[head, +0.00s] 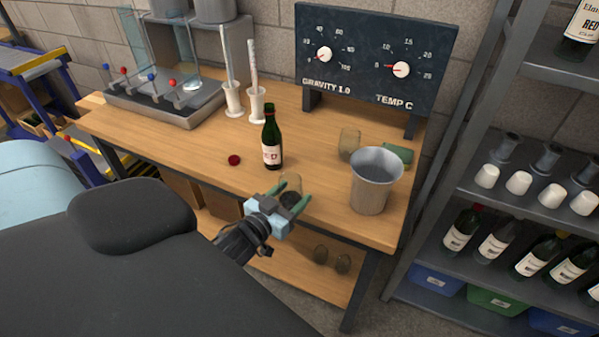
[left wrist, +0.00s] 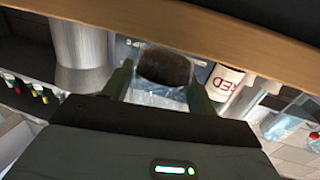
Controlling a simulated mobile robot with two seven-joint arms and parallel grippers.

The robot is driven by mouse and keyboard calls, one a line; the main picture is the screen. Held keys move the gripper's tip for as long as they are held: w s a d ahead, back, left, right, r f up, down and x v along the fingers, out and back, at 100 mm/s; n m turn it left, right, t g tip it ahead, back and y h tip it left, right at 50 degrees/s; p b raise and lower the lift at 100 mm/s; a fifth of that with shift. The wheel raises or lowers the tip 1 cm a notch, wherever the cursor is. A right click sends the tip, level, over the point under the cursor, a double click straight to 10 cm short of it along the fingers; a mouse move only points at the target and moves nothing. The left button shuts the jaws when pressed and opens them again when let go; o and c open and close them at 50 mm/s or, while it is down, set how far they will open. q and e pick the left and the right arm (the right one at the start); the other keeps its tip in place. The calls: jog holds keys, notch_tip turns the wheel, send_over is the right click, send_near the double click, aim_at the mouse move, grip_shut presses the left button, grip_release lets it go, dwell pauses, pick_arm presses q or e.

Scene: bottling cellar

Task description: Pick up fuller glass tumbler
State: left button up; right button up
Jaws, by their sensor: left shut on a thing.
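My left gripper (head: 290,196) is at the front edge of the wooden table, shut on a clear glass tumbler (head: 291,181) with dark contents low in it. In the left wrist view the tumbler (left wrist: 165,66) shows as a dark round shape between the two green fingers (left wrist: 160,88). I cannot tell whether its base touches the table. A second glass tumbler (head: 349,142), faintly amber, stands further back on the table behind the metal bucket. Its fill level is hard to make out. My right gripper is not in view.
A metal bucket (head: 372,185) stands just right of my gripper. A dark wine bottle (head: 271,140) and a red cap (head: 234,160) are behind it to the left. A green cloth (head: 398,154) lies near the gauge board (head: 376,50). A shelf (head: 485,215) with bottles stands right.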

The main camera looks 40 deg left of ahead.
aim_at(283, 205)
pick_arm(q)
jog(key=shift+s+d+b, duration=0.15)
jog(key=shift+s+b, duration=0.15)
jog(key=shift+s, duration=3.9)
